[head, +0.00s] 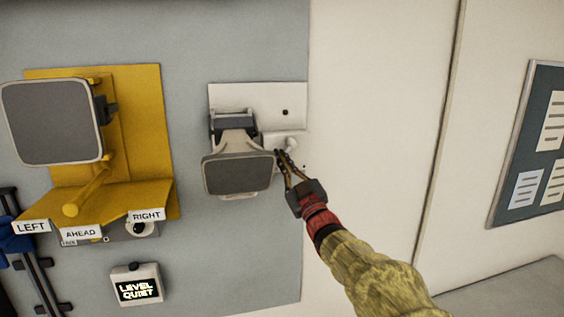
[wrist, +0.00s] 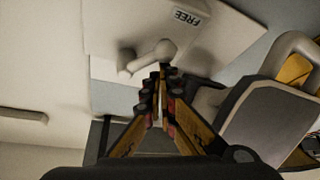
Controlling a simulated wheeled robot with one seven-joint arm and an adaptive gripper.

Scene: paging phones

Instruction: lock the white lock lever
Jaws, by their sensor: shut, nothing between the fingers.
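The white lock lever (head: 291,146) is a small rounded arm on a white wall plate (head: 259,97), to the right of a grey-faced paddle. My gripper (head: 281,155) is at the lever's lower left in the head view. Its fingertips (wrist: 160,78) are shut together just below the knob in the wrist view. I cannot tell whether they touch it. Nothing shows between them.
The white unit's grey-faced paddle (head: 238,174) stands out from the wall close left of my gripper. A yellow unit (head: 148,120) with its own grey paddle and a LEFT, AHEAD, RIGHT selector is further left. A LEVEL QUIET box (head: 137,286) is below.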

